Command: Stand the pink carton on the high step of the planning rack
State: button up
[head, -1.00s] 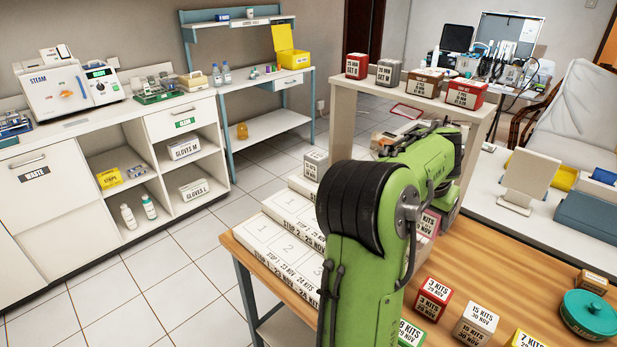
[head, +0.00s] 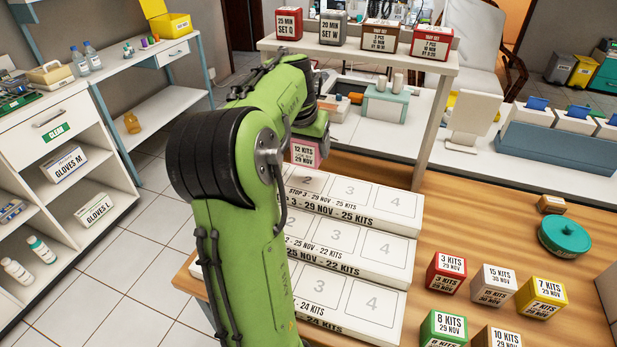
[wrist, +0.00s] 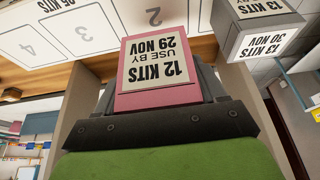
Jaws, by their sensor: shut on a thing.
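The pink carton (head: 305,153), labelled 12 KITS, USE BY 29 NOV, is shut between the fingers of my gripper (head: 311,128). In the wrist view the carton (wrist: 158,77) fills the space between the fingers, its label upside down. The white planning rack has three steps with numbered slots. The carton shows at the back of its high step (head: 330,208), labelled STOP 3, near slot 2. I cannot tell whether it touches the step. Slots 3 and 4 there are bare. A grey-and-white carton (wrist: 256,30), 13 KITS, 30 NOV, stands to the right in the wrist view.
A raised shelf (head: 440,66) with several labelled boxes stands behind the rack. Several small cartons, including a red one (head: 446,272) and a yellow one (head: 541,297), and a teal round tin (head: 565,237) lie right of the rack. My arm hides the rack's left part.

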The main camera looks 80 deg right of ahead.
aim_at(303, 147)
notch_tip(303, 147, down, 6)
jog(key=shift+r+b, duration=0.1)
jog(key=shift+b, duration=0.95)
jog(key=o, duration=1.1)
jog(key=shift+c, duration=0.2)
jog(key=p+v, duration=0.4)
jog(key=v, duration=0.8)
jog(key=shift+r, duration=0.15)
